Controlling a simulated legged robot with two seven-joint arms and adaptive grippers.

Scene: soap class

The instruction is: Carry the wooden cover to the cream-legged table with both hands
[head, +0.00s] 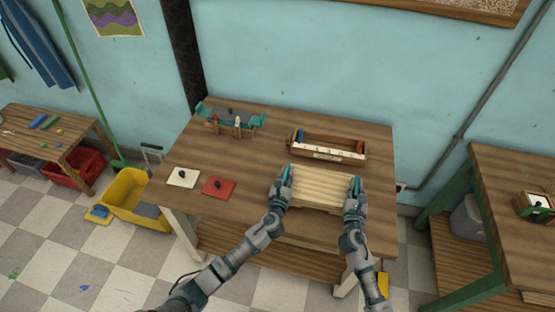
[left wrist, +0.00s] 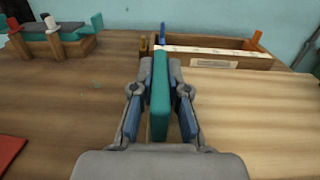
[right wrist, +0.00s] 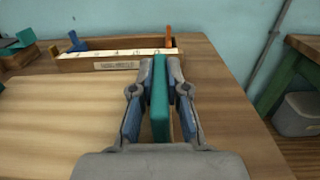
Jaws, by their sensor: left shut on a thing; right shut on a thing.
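The wooden cover (head: 322,187) is a pale ribbed panel with a teal grip at each end. It is level over the front right part of the cream-legged table (head: 245,180); I cannot tell whether it touches the top. My left gripper (head: 284,178) is shut on the left teal grip (left wrist: 160,95), with the cover (left wrist: 255,110) to its right in the left wrist view. My right gripper (head: 355,187) is shut on the right teal grip (right wrist: 160,100), with the cover (right wrist: 70,110) to its left in the right wrist view.
A long wooden box (head: 328,153) with a white strip stands just behind the cover. A teal-ended wooden rack (head: 231,121) is at the back left. A white square (head: 183,178) and a red square (head: 218,187), each with a dark knob, lie left. A green-legged table (head: 500,200) stands right.

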